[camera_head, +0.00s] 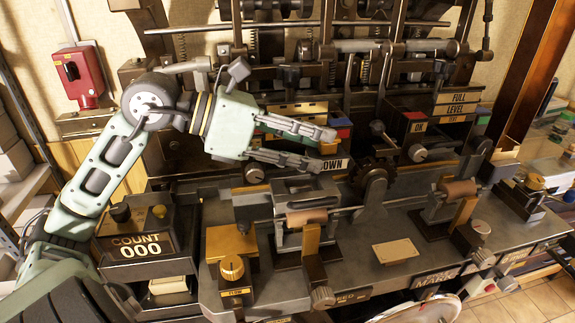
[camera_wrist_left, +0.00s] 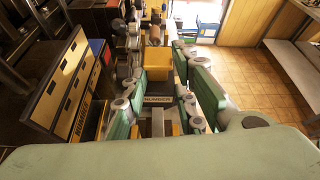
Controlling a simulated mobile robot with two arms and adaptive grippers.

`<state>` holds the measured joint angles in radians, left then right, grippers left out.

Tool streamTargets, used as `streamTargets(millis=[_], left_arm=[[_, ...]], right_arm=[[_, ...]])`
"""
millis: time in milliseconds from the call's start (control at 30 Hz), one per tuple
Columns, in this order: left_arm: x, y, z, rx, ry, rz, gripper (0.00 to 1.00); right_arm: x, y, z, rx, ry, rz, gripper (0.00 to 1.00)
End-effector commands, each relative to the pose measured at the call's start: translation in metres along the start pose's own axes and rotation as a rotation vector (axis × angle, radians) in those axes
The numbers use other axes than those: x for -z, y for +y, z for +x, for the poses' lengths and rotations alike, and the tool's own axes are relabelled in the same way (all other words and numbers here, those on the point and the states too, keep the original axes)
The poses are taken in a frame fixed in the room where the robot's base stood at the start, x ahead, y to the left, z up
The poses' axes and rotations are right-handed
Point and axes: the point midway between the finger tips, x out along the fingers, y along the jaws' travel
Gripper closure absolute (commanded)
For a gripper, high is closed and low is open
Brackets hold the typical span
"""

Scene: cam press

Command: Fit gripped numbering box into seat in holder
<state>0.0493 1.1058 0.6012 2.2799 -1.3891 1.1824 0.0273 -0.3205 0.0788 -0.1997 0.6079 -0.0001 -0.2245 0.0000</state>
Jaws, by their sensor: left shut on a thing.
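My left gripper (camera_head: 322,150) reaches in from the left above the machine bed, its two fingers pointing right. In the left wrist view its fingers (camera_wrist_left: 160,92) stand on both sides of a box, which I take as the numbering box (camera_wrist_left: 158,99). It has a dark face with pale lettering too small to read surely. A yellow block (camera_wrist_left: 158,64) shows just beyond it. In the head view the gripped box is hard to make out against the dark machine. I cannot tell which part is the holder's seat. My right gripper is not in view.
A COUNT 000 display (camera_head: 140,246) stands at the left of the bed (camera_head: 360,270). Below the gripper are a brass block (camera_head: 230,241) and a roller (camera_head: 307,217); another roller (camera_head: 459,188) is farther right. The press frame rises behind. A red wall box (camera_head: 80,76) hangs left.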

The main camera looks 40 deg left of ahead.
Motion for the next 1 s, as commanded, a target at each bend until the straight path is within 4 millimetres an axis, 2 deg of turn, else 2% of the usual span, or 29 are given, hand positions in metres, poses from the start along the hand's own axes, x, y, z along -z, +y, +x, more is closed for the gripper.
streamTargets(millis=[100, 200, 300, 467, 700, 1000], left_arm=[[0.013, 0.020, -0.010, 0.000, -0.006, -0.007, 1.00], [0.022, 0.032, -0.015, 0.000, -0.005, -0.004, 1.00], [0.028, 0.038, -0.018, 0.001, -0.004, 0.001, 1.00], [0.040, 0.041, -0.014, 0.003, -0.003, -0.002, 1.00], [0.065, 0.044, -0.003, 0.001, -0.005, 0.002, 1.00], [0.068, 0.045, -0.002, 0.000, -0.004, 0.005, 1.00]], right_arm=[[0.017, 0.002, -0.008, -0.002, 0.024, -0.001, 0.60], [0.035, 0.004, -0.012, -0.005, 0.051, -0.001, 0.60], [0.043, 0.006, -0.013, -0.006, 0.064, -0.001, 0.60], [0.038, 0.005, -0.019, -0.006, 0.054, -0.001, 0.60], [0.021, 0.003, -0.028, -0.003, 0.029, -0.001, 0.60], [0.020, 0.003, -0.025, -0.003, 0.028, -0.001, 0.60]])
